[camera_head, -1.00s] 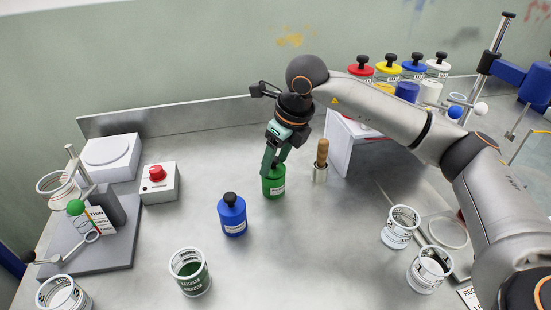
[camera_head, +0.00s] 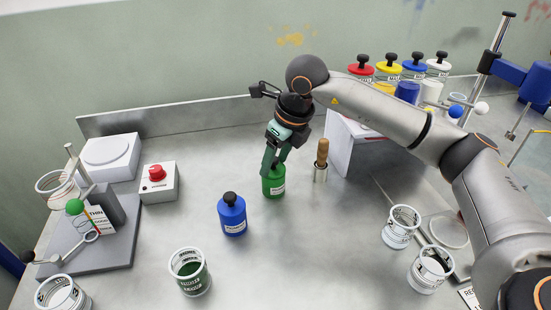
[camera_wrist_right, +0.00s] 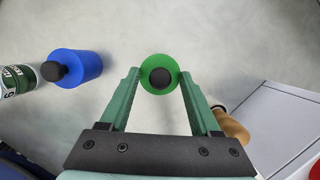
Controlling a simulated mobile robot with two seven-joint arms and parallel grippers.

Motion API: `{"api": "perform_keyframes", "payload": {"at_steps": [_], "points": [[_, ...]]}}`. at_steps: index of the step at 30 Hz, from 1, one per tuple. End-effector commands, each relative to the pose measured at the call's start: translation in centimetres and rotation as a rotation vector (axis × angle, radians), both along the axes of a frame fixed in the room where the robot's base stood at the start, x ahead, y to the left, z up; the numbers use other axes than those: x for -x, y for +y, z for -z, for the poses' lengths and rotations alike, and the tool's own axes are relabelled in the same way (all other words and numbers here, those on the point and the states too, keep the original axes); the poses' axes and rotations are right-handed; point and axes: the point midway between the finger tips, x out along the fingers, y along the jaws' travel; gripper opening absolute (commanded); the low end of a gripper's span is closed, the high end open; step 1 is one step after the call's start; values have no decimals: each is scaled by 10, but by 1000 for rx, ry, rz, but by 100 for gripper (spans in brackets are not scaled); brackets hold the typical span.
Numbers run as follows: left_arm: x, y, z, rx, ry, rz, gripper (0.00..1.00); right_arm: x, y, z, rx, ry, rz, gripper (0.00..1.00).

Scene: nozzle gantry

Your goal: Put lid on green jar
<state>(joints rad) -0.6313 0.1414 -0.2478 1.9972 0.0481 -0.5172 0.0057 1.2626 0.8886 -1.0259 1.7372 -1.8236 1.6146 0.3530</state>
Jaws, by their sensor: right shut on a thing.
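The green jar (camera_head: 274,186) stands upright near the middle of the table with a pale label on its side. My right gripper (camera_head: 270,165) points down at its top and hides much of the rim. In the right wrist view, the green lid (camera_wrist_right: 151,85) is a round disc with a black knob (camera_wrist_right: 160,78). The fingertips of my right gripper (camera_wrist_right: 160,76) are shut on this knob. The lid is over the jar's mouth, but I cannot tell whether it is fully seated. My left gripper is not in view.
A blue jar (camera_head: 232,216) with a black knob stands close in front left. A wooden-handled tool (camera_head: 321,160) in a holder and a white box (camera_head: 350,150) are close right. A cup with dark green contents (camera_head: 190,272) stands in front. The table's front middle is clear.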

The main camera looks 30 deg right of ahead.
Motion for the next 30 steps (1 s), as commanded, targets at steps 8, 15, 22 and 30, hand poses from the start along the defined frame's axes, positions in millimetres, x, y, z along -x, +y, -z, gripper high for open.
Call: {"api": "perform_keyframes", "payload": {"at_steps": [8,15,22,30], "points": [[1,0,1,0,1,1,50,0,0,1,0,0,-1,13],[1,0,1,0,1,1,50,0,0,1,0,0,-1,13],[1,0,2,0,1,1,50,0,0,1,0,0,0,13],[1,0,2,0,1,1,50,0,0,1,0,0,0,76]]}}
